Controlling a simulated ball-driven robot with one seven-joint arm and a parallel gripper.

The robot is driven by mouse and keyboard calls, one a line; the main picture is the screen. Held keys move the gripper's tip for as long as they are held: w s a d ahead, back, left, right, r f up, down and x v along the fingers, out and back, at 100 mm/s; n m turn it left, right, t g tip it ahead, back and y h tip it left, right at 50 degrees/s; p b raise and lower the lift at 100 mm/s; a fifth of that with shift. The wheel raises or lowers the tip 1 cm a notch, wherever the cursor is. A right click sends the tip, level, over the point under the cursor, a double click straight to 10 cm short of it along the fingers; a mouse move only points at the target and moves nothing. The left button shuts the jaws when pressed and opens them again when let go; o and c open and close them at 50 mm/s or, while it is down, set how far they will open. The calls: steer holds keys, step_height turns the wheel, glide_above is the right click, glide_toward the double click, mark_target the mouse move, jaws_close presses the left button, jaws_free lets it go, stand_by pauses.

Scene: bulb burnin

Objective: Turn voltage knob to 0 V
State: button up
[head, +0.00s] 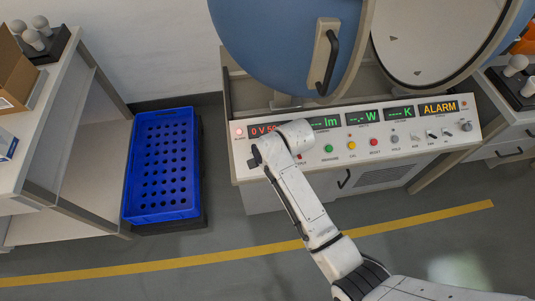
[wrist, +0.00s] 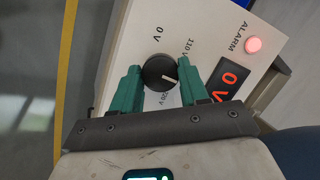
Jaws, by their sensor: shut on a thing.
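The black round voltage knob (wrist: 158,72) is on the white console panel (wrist: 205,20), with labels for 0 V, 110 V and 220 V around it. Its pale pointer mark is turned to the lower right in the wrist view, away from the 0 V label. My gripper (wrist: 160,76) has its two green fingers on either side of the knob and is shut on it. In the head view my gripper (head: 256,156) is at the console's left end, where my arm hides the knob. The red voltage display (head: 261,130) reads 0 V and is partly covered by my wrist.
A red ALARM lamp (wrist: 253,44) glows beside the display, and an amber ALARM display (head: 438,108) is lit. Coloured buttons and small switches line the console. The blue open sphere (head: 270,50) stands behind. A blue crate (head: 130,190) is to the left.

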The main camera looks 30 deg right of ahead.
steer(key=c, duration=0.3)
steer(key=shift+r+n+g+p, duration=0.2)
steer(key=shift+n+g+p, duration=0.2)
steer(key=shift+n+p, duration=0.6)
steer(key=n+p, duration=0.1)
steer(key=n, duration=0.1)
steer(key=shift+n+g+h, duration=0.3)
steer(key=n+g+h+p, duration=0.1)
steer(key=n+p, duration=0.1)
steer(key=n, duration=0.4)
steer(key=shift+w, duration=0.15)
steer(key=n+h+p, duration=0.1)
steer(key=n, duration=0.2)
steer(key=n+h, duration=0.1)
steer(key=n, duration=0.1)
steer(key=shift+a+f+n+p, duration=0.1)
steer(key=shift+a+n+p, duration=0.1)
steer(key=shift+n+p, duration=0.2)
steer(key=n, duration=0.3)
steer(key=n+h, duration=0.1)
steer(key=n, duration=0.2)
steer(key=shift+a+f+h+p, duration=0.1)
steer(key=shift+a+h+p, duration=0.05)
steer(key=shift+h+p, duration=0.2)
